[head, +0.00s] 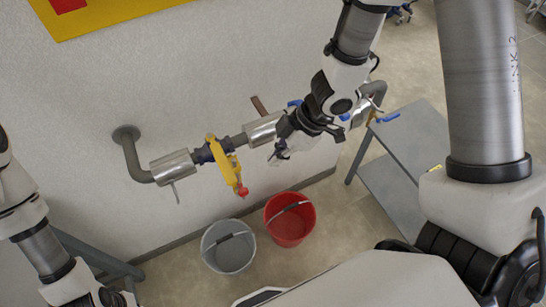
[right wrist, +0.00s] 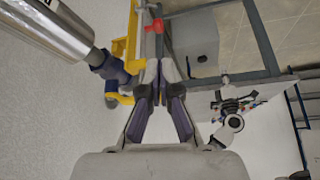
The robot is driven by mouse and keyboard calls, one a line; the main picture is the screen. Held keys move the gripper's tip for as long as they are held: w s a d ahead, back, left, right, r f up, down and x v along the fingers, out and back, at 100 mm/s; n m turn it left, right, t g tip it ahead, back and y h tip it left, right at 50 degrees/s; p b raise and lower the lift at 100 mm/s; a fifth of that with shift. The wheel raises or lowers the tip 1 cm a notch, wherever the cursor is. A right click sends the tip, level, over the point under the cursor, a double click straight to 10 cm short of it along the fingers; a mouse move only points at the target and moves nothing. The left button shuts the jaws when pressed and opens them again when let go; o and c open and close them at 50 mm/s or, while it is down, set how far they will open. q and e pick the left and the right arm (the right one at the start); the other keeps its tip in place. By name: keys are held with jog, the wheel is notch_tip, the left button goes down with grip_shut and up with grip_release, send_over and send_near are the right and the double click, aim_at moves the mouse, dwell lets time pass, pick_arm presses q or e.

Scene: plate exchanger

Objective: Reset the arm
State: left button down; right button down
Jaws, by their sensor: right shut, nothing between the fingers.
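My right gripper (head: 278,154) is in front of the wall pipe, right of the yellow valve piece (head: 226,165). In the right wrist view its two fingers (right wrist: 158,68) come together at the tips, with nothing held between them. The yellow piece with its red tip lies beyond the fingers in that view. My left arm enters at the lower left of the head view. Its end (head: 105,297) is cut off by the lower edge, so its fingers cannot be made out.
The pipe with silver sleeves (head: 172,167) runs along the wall, with a blue-handled valve (head: 388,118) at its right. A grey bucket (head: 228,247) and a red bucket (head: 290,220) stand on the floor below. A grey table (head: 412,135) stands at the right.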

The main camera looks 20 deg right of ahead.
jog(key=shift+w+a, duration=0.15)
jog(key=shift+a, duration=0.05)
jog(key=s+f+m+g+b, duration=0.25)
jog(key=s+f, duration=0.45)
jog(key=f, duration=0.4)
jog(key=s+f+m+g+b, duration=0.1)
jog(key=s+f+m+b, duration=0.3)
jog(key=s+f, duration=0.5)
jog(key=w+d+f+m+t+h, duration=0.1)
jog(key=d+f+m+t+h, duration=0.1)
jog(key=d+f+m+h, duration=0.3)
notch_tip(320, 180, down, 2)
jog(key=d+m+b, duration=0.1)
jog(key=d+m, duration=0.1)
jog(key=m, duration=0.2)
jog(key=shift+w+d, duration=0.25)
jog(key=shift+w, duration=0.15)
jog(key=shift+f, duration=0.1)
